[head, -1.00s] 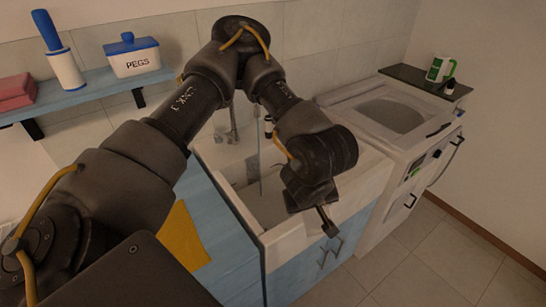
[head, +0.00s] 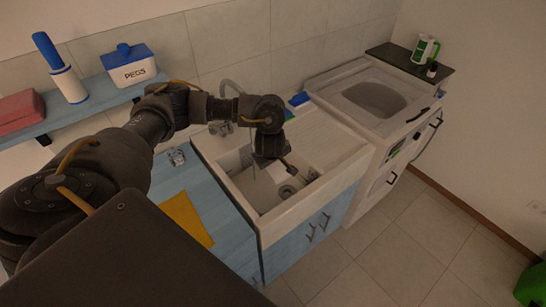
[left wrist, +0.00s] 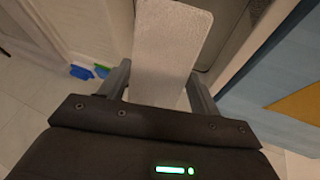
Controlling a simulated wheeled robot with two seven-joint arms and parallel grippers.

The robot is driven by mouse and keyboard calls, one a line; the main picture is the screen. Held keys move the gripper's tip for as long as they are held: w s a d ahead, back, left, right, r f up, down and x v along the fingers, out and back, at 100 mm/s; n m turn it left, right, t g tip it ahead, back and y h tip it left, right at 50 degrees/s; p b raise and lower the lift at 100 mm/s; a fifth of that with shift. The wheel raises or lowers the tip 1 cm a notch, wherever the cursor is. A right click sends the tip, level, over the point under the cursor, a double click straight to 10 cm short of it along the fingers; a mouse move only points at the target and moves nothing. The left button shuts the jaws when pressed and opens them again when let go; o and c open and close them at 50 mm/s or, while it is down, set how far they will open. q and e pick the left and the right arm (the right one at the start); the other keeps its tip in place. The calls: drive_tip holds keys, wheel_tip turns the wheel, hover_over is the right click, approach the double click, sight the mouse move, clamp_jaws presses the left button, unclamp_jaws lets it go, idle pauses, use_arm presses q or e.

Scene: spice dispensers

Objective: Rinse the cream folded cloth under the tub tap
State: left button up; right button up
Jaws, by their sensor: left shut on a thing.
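The cream folded cloth (left wrist: 170,45) is a pale flat rectangle between the two fingers of my left gripper in the left wrist view. My left gripper (head: 270,162) is shut on it and hangs over the white tub (head: 247,200), in front of the tap. In the head view the cloth is a small pale patch below the gripper, partly hidden by it. The tap (head: 226,127) stands at the back left of the tub. A thin pale vertical line beside the gripper may be running water; I cannot tell whether it touches the cloth. My right gripper is out of view.
A blue and green item (head: 298,100) sits behind the tub. A washing machine (head: 345,100) stands at right. A shelf with a pegs box (head: 132,67) hangs above.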

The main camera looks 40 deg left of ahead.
use_arm(q)
drive_tip(key=shift+w+a+f+b, duration=0.2)
drive_tip(key=shift+a+b, duration=0.15)
drive_tip(key=shift+b, duration=0.1)
drive_tip(key=w+a+f+b, duration=0.2)
drive_tip(key=w+a+b, duration=0.3)
drive_tip(key=a+b, duration=0.7)
drive_tip(key=shift+f+b, duration=0.2)
drive_tip(key=shift+b, duration=0.85)
drive_tip(key=shift+w+a, duration=0.1)
drive_tip(key=shift+w+d+b, duration=0.3)
drive_tip(key=shift+w+b, duration=0.15)
drive_tip(key=shift+w, duration=0.15)
drive_tip(key=shift+s+a, duration=0.1)
drive_tip(key=shift+s, duration=0.05)
drive_tip(key=shift+s+a, duration=0.2)
drive_tip(key=shift+s, duration=0.3)
